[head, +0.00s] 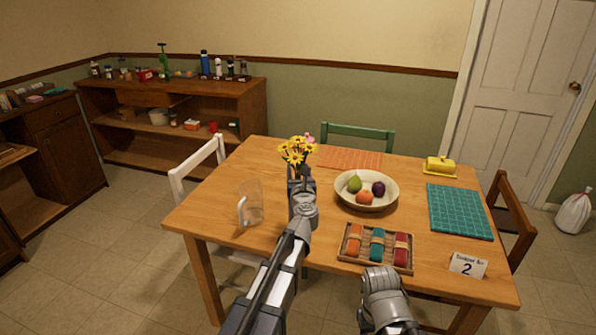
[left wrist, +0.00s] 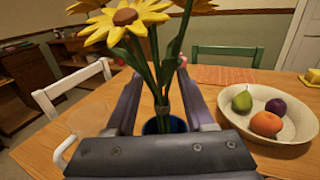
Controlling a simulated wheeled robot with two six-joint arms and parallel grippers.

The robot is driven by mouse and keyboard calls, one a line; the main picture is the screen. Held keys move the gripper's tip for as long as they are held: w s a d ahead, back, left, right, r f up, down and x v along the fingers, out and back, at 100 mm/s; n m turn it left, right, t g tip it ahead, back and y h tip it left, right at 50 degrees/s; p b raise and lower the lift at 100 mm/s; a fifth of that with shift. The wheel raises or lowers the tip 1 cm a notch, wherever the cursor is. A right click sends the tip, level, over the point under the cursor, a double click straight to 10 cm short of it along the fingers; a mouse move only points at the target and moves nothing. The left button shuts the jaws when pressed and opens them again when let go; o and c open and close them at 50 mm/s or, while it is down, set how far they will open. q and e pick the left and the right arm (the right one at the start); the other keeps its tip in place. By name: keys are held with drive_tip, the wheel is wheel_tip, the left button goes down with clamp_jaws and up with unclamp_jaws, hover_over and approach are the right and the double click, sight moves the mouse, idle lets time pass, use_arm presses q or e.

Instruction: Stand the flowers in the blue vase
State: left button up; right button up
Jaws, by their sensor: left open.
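The flowers (head: 297,150), yellow with dark centres, stand upright near the table's middle. They fill the top of the left wrist view (left wrist: 125,18), and a bit of pink shows behind them in the head view. My left gripper (head: 300,173) is open, with its fingers on either side of the green stems in the left wrist view (left wrist: 160,88). The blue vase (left wrist: 176,125) shows only as a rim below the fingers, with the stems running down into it. My gripper hides the vase in the head view. My right gripper is out of view; only part of that arm shows.
A clear pitcher (head: 251,207) stands left of my left arm. A fruit bowl (head: 389,199) is to the right. A wooden tray (head: 345,257) with rolled cloths, a teal mat (head: 459,212), a yellow butter dish (head: 440,166) and a number card (head: 467,265) occupy the right side.

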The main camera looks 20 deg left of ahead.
use_arm(q)
drive_tip(key=v, duration=1.2)
